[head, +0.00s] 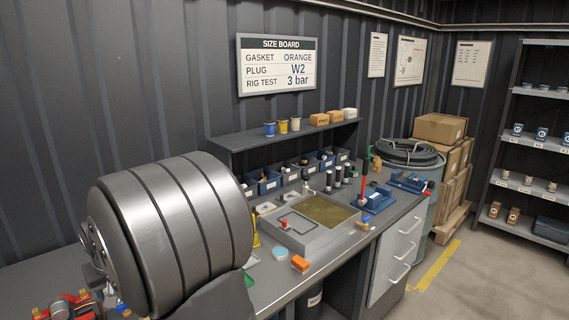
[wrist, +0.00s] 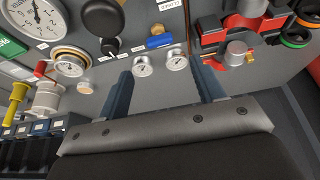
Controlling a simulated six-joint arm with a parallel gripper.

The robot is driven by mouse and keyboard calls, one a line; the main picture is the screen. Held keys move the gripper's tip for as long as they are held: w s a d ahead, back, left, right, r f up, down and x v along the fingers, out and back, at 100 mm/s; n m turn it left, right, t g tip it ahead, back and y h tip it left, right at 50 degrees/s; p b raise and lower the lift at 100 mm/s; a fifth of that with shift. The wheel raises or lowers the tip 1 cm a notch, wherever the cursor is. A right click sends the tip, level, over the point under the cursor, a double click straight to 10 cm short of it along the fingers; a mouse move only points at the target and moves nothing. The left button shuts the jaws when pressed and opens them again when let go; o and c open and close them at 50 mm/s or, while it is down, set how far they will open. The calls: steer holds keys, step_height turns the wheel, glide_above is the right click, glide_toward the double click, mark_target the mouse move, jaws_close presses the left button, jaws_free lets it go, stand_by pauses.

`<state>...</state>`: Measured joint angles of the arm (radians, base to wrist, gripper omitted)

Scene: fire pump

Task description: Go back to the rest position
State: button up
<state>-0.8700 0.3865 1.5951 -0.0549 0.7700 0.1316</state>
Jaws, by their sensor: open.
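My gripper (wrist: 163,76) shows in the wrist view, its two dark blue fingers spread wide apart with nothing between them. Beyond the fingertips is a grey surface with two small round gauges (wrist: 143,66) and a blue-handled brass part (wrist: 160,41). In the head view a large grey metal part of my arm fills the lower left and hides much of the bench there. My gripper cannot be made out in the head view.
In the wrist view, a red fixture (wrist: 240,32) stands at upper right and a large dial gauge (wrist: 35,18) at upper left. In the head view, the bench holds a shallow tank (head: 328,212), blue bins (head: 269,183) and an orange block (head: 300,263). Shelving (head: 535,140) stands far right.

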steer(key=x, duration=0.8)
steer(key=shift+w+a+f, duration=0.1)
steer(key=shift+a+f, duration=0.1)
steer(key=shift+f, duration=0.1)
steer(key=v, duration=1.8)
steer(key=x, duration=1.8)
steer(key=shift+f, duration=0.15)
steer(key=shift+d+r+n, duration=0.1)
steer(key=shift+r+n, duration=0.1)
steer(key=shift+n, duration=0.2)
steer(key=shift+n+g+y, duration=0.4)
steer(key=shift+n+y, duration=0.1)
steer(key=shift+n, duration=0.5)
steer(key=s+d+r, duration=0.1)
steer(key=d+r, duration=0.1)
steer(key=r, duration=0.5)
steer(key=s+d+r+m, duration=0.1)
steer(key=s+d+r, duration=0.1)
steer(key=r, duration=0.5)
steer(key=shift+d+r+h, duration=0.15)
steer(key=shift+d+h, duration=0.15)
steer(key=shift+d, duration=0.05)
